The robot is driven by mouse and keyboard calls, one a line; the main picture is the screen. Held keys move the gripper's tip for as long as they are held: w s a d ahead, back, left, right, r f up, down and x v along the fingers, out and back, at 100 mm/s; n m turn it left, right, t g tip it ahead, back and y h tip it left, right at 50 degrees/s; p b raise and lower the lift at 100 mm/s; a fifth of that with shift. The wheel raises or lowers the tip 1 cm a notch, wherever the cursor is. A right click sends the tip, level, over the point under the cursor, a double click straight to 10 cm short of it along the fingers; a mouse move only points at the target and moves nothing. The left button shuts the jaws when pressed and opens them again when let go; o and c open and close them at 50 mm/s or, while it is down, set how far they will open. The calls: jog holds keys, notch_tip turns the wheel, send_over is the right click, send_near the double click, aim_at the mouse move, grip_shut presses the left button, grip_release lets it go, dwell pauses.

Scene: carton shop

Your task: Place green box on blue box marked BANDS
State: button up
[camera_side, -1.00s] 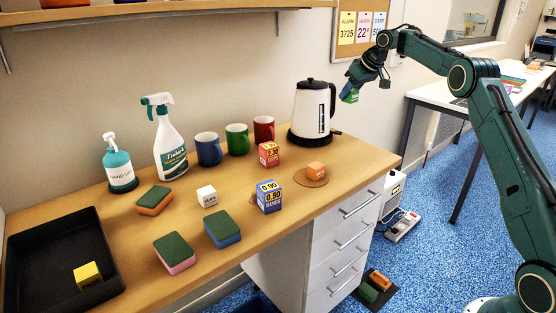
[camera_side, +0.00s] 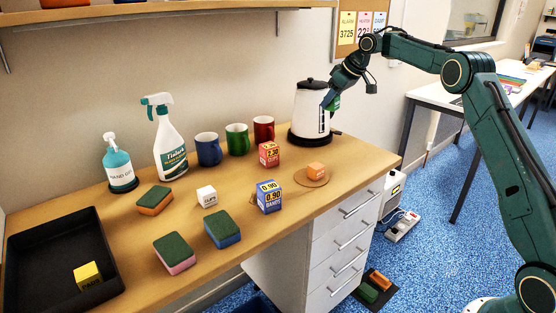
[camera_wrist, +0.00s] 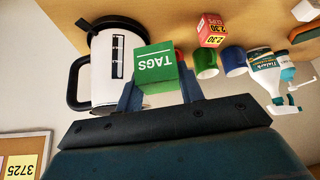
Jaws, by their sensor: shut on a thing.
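My gripper (camera_side: 331,97) is shut on the green box (camera_wrist: 157,66), which is marked TAGS in the wrist view. In the side view the green box (camera_side: 333,104) is small and partly hidden by my gripper, held in the air in front of the kettle. The blue box marked BANDS (camera_side: 269,197) stands on the desk near its front edge, with a yellow 0.90 label. It is below and to the left of my gripper. I cannot make it out in the wrist view.
The white kettle (camera_side: 309,112) stands close behind my gripper. A red box (camera_side: 269,154), an orange block (camera_side: 316,170) on a round mat and a white box (camera_side: 207,196) surround the blue box. Mugs (camera_side: 237,140) and a spray bottle (camera_side: 169,139) line the wall.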

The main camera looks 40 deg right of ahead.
jog(key=s+a+f+n+g+y, duration=0.1)
jog(key=a+n, duration=0.2)
jog(key=a, duration=0.5)
jog(key=a+f+n+y, duration=0.1)
jog(key=a+n+y, duration=0.15)
jog(key=a, duration=0.55)
jog(key=n+g+y, duration=0.1)
jog(key=n+g, duration=0.2)
jog(key=n, duration=0.2)
send_over(268, 186)
jog(key=f, duration=0.2)
jog(key=shift+f, duration=3.75)
jog(key=shift+f, duration=0.1)
jog(key=o, duration=1)
jog(key=v, duration=1.2)
jog(key=shift+s+d, duration=0.15)
jog(key=shift+s, duration=0.05)
